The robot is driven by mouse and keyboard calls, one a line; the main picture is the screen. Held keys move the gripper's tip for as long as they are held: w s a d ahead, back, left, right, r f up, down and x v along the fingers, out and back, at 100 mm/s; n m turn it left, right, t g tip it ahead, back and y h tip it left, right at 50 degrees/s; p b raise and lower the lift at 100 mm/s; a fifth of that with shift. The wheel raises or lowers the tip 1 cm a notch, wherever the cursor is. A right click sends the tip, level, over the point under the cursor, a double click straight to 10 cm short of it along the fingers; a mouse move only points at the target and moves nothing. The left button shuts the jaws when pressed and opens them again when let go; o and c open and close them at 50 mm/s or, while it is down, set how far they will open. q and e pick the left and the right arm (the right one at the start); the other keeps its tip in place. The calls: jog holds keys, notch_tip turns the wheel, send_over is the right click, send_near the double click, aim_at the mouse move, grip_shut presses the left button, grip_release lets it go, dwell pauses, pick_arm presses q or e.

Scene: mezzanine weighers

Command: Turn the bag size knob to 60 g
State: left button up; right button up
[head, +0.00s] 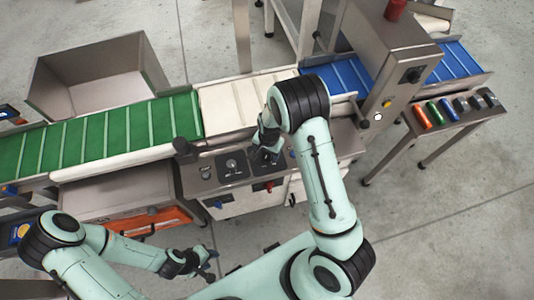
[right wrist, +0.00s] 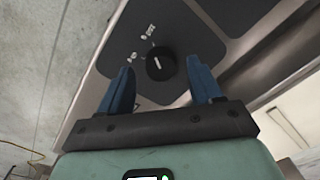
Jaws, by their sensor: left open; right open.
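A round black knob (right wrist: 159,65) with a white pointer line sits on a dark panel plate in the right wrist view. Small white marks lie beside it, too small to read. My right gripper (right wrist: 158,70) is open, its blue fingers on either side of the knob in that view; I cannot tell whether they touch it. In the head view my right gripper (head: 265,150) is over the control panel and hides most of the plate beneath. Another knob (head: 232,164) shows on the plate to its left. My left gripper (head: 206,260) is open, low and away from the panel.
A green belt (head: 95,135), a pale belt (head: 225,105) and a blue belt (head: 330,80) run behind the panel. A metal housing (head: 395,65) stands to the right. A side shelf (head: 452,115) holds several coloured items. An orange-fronted drawer (head: 155,222) lies below left.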

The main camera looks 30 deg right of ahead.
jog(key=shift+f, duration=0.75)
jog(key=c, duration=1.1)
jog(key=shift+o, duration=0.2)
jog(key=shift+w, duration=0.1)
